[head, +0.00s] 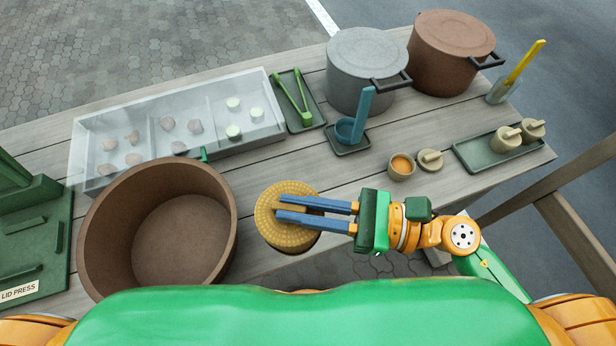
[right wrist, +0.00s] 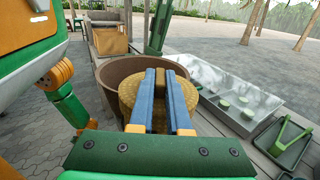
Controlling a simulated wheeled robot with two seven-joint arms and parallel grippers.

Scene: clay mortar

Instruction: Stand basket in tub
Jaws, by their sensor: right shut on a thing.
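The basket (head: 287,239), a round tan woven piece, is held by my right gripper (head: 281,208). The gripper's blue fingers are shut on a raised part at the middle of its top. The basket is to the right of the tub, close to its rim, at the table's near edge. The tub (head: 185,238) is a wide round brown vessel, open and empty. In the right wrist view, the basket (right wrist: 127,96) is between the fingers and the tub (right wrist: 103,74) is just beyond it. The basket's underside is hidden. My left gripper is out of view.
A clear divided tray (head: 150,118) with small pieces is behind the tub. A green lid press (head: 35,240) is at the left. Green tongs (head: 293,93), a blue ladle (head: 357,118), a grey pot (head: 365,65) and a brown pot (head: 450,48) are at the back right.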

